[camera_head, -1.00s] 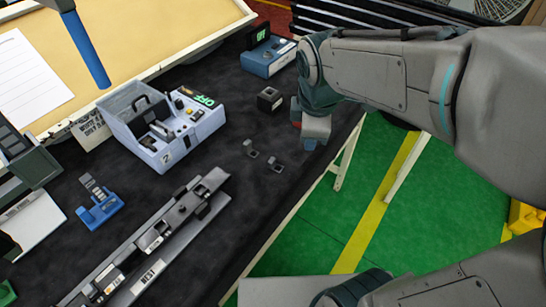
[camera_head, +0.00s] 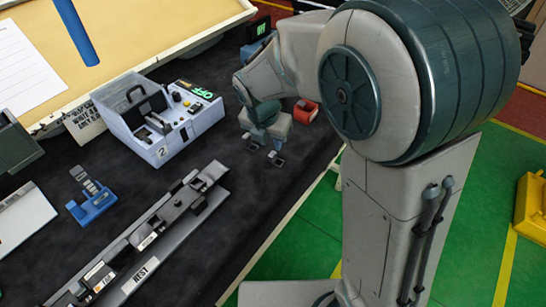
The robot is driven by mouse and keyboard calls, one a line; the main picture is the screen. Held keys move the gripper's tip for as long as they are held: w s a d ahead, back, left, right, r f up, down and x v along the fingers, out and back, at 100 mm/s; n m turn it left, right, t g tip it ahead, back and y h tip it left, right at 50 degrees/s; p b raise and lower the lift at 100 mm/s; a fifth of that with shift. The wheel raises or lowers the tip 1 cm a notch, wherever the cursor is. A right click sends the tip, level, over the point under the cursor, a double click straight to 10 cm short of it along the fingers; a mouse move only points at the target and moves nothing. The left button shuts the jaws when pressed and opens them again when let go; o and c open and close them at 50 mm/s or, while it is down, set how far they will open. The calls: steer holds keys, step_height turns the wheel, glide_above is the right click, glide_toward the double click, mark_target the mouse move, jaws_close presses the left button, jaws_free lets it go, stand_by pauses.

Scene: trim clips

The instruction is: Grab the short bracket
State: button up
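Two small grey brackets lie on the dark table mat: a left one (camera_head: 253,145) and a right one (camera_head: 277,158). They look alike at this size, so I cannot tell which is the short one. My gripper (camera_head: 266,139) points down just over and behind them, partly covering the area around them. Its fingertips are too small and too hidden to show whether they are open or touching a bracket.
A grey-blue box unit marked 2 (camera_head: 160,152) with a lit panel stands to the left. A blue stand (camera_head: 92,203) is at far left. The mat's right edge drops to green floor.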

mark_target(272, 155)
steer(key=shift+a+p+x, duration=0.15)
steer(key=shift+x, duration=1.6)
steer(key=shift+a+p+x, duration=0.1)
steer(key=shift+p+x, duration=0.05)
steer(key=shift+x, duration=1.55)
steer(key=shift+s, duration=0.1)
jaws_close()
